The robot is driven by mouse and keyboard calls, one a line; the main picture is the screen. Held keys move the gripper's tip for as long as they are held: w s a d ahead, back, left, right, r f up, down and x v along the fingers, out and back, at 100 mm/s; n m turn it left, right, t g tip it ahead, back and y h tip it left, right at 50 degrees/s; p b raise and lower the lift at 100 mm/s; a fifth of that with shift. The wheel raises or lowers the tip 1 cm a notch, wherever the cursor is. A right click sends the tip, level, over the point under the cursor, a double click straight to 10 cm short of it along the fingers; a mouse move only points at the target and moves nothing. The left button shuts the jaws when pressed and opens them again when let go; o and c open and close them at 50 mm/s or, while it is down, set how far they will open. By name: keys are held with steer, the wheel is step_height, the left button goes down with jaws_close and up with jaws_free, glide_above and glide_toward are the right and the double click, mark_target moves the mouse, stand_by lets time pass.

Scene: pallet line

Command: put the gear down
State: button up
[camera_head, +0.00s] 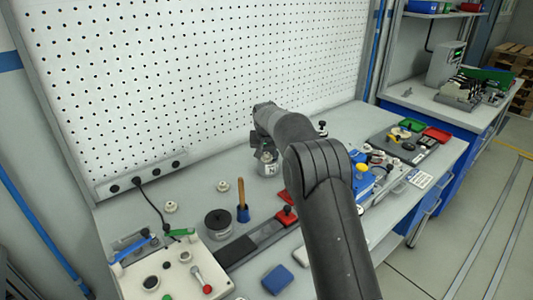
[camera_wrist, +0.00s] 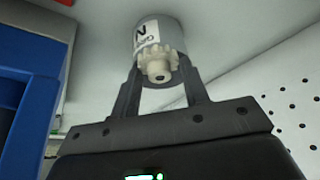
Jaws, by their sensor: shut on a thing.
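The gear (camera_wrist: 157,58) is off-white, with toothed edges and a round hub. In the wrist view it sits between the two fingers of my gripper (camera_wrist: 159,75), which is shut on it. A grey cylinder with a white label (camera_wrist: 158,30) shows right behind the gear; I cannot tell if they touch. In the head view the cylinder (camera_head: 268,168) stands on the bench near the pegboard. My gripper (camera_head: 262,152) is just by its top there, and my arm hides most of the gear.
The grey workbench (camera_head: 135,213) holds a black round part (camera_head: 218,223), a wooden-handled tool in a blue holder (camera_head: 242,205), and two small pale parts (camera_head: 171,207). A cluttered tray (camera_head: 405,150) lies to the right. The white pegboard (camera_head: 200,80) stands behind.

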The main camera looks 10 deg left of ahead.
steer(key=shift+f, duration=0.2)
steer(key=o, duration=0.9)
steer(key=shift+o, duration=0.2)
steer(key=shift+r, duration=0.15)
steer(key=v, duration=1.2)
steer(key=s+d+r, duration=0.6)
steer(key=s+d, duration=0.2)
steer(key=s, duration=0.3)
steer(key=s+d+r, duration=0.5)
steer(key=s+d, duration=0.3)
steer(key=s, duration=0.3)
steer(key=s+d+f, duration=0.2)
steer(key=s, duration=0.7)
steer(key=s+d+f, duration=0.3)
steer(key=s, duration=0.5)
steer(key=s+d+f+m+t, duration=0.1)
steer(key=s+d+f, duration=0.2)
steer(key=s, duration=0.6)
steer(key=shift+s+f, duration=0.15)
steer(key=shift+s, duration=0.15)
